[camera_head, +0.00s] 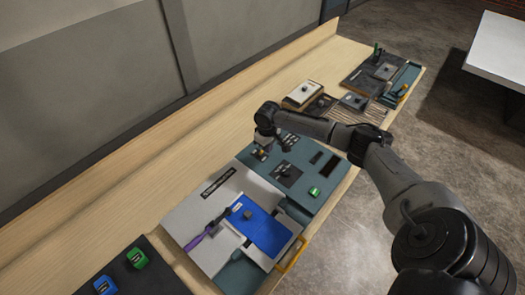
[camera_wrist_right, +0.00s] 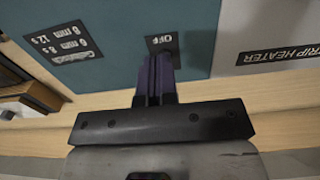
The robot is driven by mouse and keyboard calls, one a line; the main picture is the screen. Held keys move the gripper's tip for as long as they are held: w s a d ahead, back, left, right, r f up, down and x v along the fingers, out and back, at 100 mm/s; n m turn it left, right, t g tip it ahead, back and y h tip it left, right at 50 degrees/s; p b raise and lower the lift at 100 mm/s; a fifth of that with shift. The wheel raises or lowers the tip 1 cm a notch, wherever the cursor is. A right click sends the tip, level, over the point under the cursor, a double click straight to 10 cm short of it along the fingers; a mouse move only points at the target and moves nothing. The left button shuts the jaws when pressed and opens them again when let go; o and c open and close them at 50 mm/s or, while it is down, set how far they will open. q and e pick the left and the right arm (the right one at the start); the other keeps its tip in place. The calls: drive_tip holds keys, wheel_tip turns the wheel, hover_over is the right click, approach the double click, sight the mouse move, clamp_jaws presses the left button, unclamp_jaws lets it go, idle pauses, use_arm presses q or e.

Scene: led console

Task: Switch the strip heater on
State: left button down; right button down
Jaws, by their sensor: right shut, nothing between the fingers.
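The strip heater's pale grey panel (camera_head: 185,217) lies on the long bench in the head view, with a black label strip (camera_head: 218,183). Its STRIP HEATER label (camera_wrist_right: 280,55) shows upside down at the right of the right wrist view. Beside it is a teal panel (camera_wrist_right: 110,20) with a small OFF label (camera_wrist_right: 161,40). My right gripper (camera_wrist_right: 156,62) is shut and empty, its fingertips at the OFF label; contact cannot be told. In the head view the right gripper (camera_head: 263,150) is over the teal panel's far edge. Any switch there is hidden by the fingers.
A blue plate (camera_head: 262,232) and a purple-handled lever (camera_head: 203,234) are on the pale panel. Other devices, including a white-topped box (camera_head: 303,92), stand farther along the bench. A wall runs along its back.

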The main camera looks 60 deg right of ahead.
drive_tip(key=shift+f, duration=0.25)
drive_tip(key=shift+f, duration=1)
